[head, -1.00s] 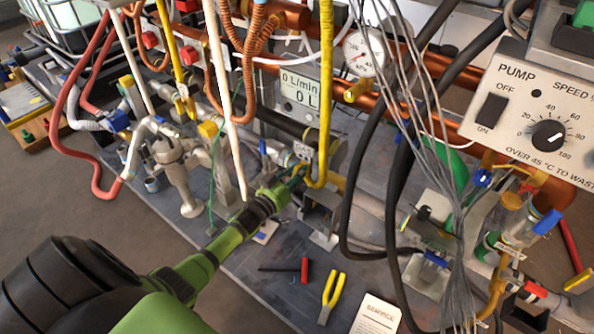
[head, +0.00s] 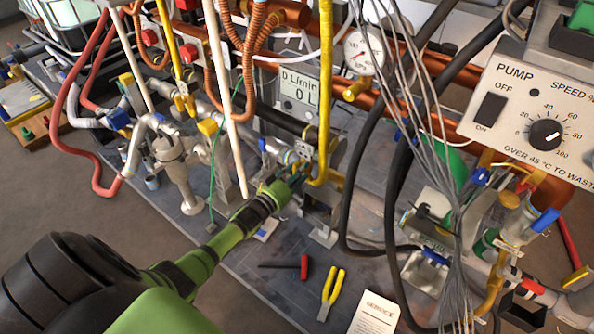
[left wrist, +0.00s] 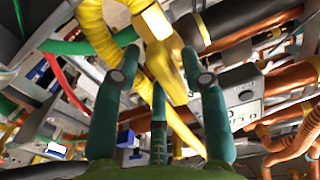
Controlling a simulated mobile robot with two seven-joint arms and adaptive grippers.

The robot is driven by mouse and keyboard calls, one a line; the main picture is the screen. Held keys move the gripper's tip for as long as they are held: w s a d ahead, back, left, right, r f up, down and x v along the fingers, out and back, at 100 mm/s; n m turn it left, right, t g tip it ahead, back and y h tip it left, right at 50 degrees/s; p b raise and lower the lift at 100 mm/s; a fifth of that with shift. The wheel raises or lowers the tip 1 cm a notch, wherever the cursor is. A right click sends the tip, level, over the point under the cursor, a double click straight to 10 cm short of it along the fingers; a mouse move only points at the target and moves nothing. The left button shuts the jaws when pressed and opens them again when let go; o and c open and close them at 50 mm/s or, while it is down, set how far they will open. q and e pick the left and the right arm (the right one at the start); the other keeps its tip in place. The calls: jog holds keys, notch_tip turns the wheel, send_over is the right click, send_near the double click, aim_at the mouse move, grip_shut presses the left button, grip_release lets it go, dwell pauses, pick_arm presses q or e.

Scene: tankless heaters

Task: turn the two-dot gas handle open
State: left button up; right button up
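My left gripper (head: 297,172) reaches in from the left to the lower end of the yellow gas pipe (head: 325,100). A small pale tag (head: 304,148), with marks too small to read surely, hangs just above the fingertips. In the left wrist view my gripper (left wrist: 162,62) has its fingers spread on both sides of a yellow fitting (left wrist: 172,68) with a pale end face (left wrist: 157,22). The fingers look close to it; I cannot tell whether they touch. The two-dot handle cannot be told apart surely from this fitting. My right gripper is not in view.
Black hoses (head: 364,150) and grey wires (head: 428,110) hang right of the gripper. A white rod (head: 222,100) and a filter body (head: 180,175) stand to its left. Yellow-handled pliers (head: 331,292) and a red-handled tool (head: 304,266) lie on the bench in front.

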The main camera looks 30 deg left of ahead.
pick_arm(q)
jog(key=shift+s+a, duration=0.1)
jog(key=s, duration=1.1)
jog(key=shift+s+a, duration=0.4)
jog(key=shift+a, duration=0.05)
